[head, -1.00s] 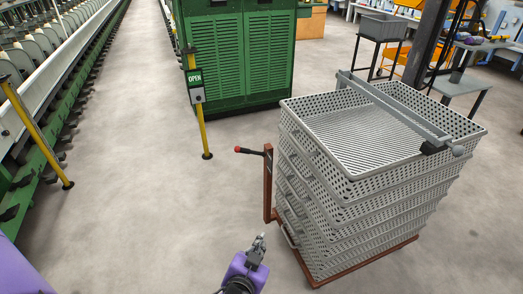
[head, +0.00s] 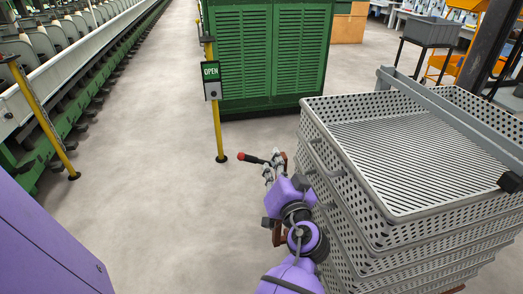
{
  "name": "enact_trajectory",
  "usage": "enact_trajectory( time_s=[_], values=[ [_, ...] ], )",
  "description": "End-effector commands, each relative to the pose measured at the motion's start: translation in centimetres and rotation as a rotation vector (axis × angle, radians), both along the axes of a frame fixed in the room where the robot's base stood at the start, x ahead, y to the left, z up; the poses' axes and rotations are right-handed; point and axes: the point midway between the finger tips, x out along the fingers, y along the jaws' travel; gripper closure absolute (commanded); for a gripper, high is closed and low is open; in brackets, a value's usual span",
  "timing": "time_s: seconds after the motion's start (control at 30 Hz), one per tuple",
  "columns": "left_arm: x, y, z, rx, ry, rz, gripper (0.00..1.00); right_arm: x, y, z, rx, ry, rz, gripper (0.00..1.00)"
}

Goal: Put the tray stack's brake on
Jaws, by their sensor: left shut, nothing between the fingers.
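The tray stack (head: 350,215) is several grey perforated trays on a reddish-brown wheeled frame at the right. A black brake lever with a red tip (head: 241,156) sticks out to the left from the frame's upright post, which is mostly hidden behind my arm. My left gripper (head: 268,172), on a purple arm, is shut and empty. Its fingertips are just beside and below the lever in the picture; I cannot tell whether they touch it. My right gripper is out of view.
A grey bar (head: 450,115) lies across the top tray. A yellow post with an OPEN sign (head: 211,72) and a green cabinet (head: 265,50) stand beyond the lever. Spinning frames line the left. The floor between is clear.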

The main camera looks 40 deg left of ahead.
Motion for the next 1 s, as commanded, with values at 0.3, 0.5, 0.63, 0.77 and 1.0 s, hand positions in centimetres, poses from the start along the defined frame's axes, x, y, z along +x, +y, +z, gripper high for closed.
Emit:
enact_trajectory(
  time_s=[0.3, 0.5, 0.63, 0.77, 1.0],
  values=[
    [0.3, 0.2, 0.0, 0.002, 0.001, -0.003, 1.00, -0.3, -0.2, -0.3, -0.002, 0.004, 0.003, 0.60],
    [2.0, 2.3, 0.1, 0.003, 0.000, -0.001, 1.00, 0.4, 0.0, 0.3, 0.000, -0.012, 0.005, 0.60],
    [3.8, 4.5, 0.1, 0.005, 0.000, -0.002, 1.00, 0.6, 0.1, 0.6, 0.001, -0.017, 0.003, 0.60],
    [5.6, 6.6, 0.0, 0.004, 0.001, -0.002, 1.00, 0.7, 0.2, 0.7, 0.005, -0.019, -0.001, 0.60],
    [5.9, 8.9, -2.6, 0.001, 0.006, -0.002, 1.00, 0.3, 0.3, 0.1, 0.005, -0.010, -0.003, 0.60]
  ],
)
